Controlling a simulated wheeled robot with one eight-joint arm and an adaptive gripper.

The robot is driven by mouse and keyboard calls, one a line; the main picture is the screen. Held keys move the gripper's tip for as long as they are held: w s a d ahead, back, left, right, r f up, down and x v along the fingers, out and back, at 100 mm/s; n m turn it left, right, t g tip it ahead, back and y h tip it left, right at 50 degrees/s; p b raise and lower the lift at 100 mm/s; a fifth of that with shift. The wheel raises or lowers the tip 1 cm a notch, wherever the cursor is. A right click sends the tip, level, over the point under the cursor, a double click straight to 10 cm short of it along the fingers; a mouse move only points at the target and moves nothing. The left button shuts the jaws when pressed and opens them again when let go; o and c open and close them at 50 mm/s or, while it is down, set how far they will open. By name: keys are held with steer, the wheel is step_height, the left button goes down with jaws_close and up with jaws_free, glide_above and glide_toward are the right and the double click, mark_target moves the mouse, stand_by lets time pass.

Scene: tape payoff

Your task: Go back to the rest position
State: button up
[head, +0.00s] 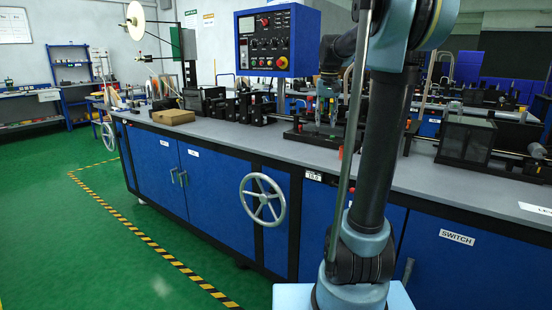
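My gripper (326,118) hangs down over the machine line on the grey bench top (225,133), left of my upright arm link. Its two light blue fingers look apart, and I see nothing held between them. It is small here, and I cannot tell whether the fingertips touch the dark fixture (312,136) beneath. My arm rises from its base at the front of the bench, bends at the top and reaches back over the bench. A white tape reel (135,20) stands on the payoff stand (188,55) at the far left end.
A blue control box (277,41) with knobs and a red button stands left of my arm. A cardboard box (173,117) and a dark mesh-sided unit (465,142) are on the bench. Handwheels (262,200) stick out in front. The green floor (80,245) at left is clear.

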steer(key=s+f, duration=1.3)
steer(key=s, duration=0.3)
steer(key=s+f+n+t, duration=0.1)
steer(key=s+f, duration=1.2)
steer(key=s, duration=0.3)
steer(key=shift+s, duration=0.2)
steer(key=shift+a, duration=0.1)
steer(key=shift+w+f, duration=0.2)
steer(key=shift+w, duration=0.2)
